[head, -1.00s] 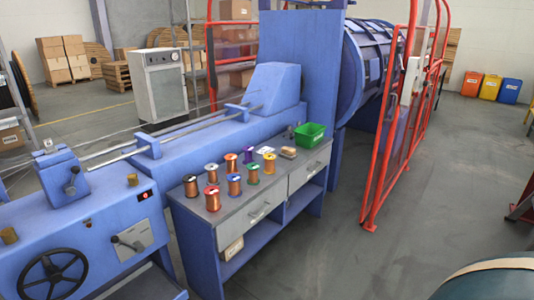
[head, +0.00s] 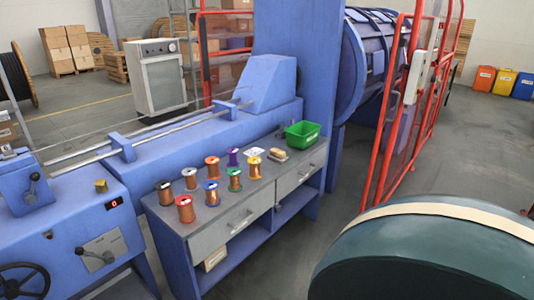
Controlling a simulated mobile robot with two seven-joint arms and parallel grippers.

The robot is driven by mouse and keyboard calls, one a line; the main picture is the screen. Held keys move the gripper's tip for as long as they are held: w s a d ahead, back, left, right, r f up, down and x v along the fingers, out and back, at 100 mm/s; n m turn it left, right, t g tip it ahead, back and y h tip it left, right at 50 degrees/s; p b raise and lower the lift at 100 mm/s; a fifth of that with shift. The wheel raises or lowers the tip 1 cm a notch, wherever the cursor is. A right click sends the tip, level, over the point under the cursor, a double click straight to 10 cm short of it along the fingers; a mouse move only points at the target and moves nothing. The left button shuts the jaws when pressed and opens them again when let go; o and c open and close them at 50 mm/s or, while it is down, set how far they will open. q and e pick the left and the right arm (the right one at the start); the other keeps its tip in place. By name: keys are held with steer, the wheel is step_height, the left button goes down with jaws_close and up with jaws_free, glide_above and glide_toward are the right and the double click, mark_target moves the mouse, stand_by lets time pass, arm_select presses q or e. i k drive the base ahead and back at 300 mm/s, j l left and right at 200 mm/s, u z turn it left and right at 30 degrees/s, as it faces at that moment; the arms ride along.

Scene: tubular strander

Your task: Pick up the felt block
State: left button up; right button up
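Neither of my grippers is in view.
Several copper wire spools (head: 212,192) stand on the bench left of the block. A large dark green drum (head: 430,255) with a cream band fills the lower right. A red guard frame (head: 385,130) stands behind. Grey floor is open between bench and drum.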

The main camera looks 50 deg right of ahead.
mark_target(278, 156)
steer(key=l+u, duration=0.15)
steer(key=l, duration=0.4)
steer(key=k+l+u, duration=0.1)
steer(key=l, duration=1)
steer(key=k+l+u, duration=0.1)
steer(key=l, duration=0.45)
steer(key=k+l, duration=0.1)
steer(key=l, duration=0.45)
steer(key=k+l, duration=0.1)
steer(key=l, duration=0.45)
steer(key=i+l, duration=0.1)
steer(key=l, duration=0.45)
steer(key=i+l, duration=0.1)
steer(key=l, duration=0.45)
steer(key=i+l, duration=0.15)
steer(key=i, duration=0.5)
steer(key=j+u, duration=0.05)
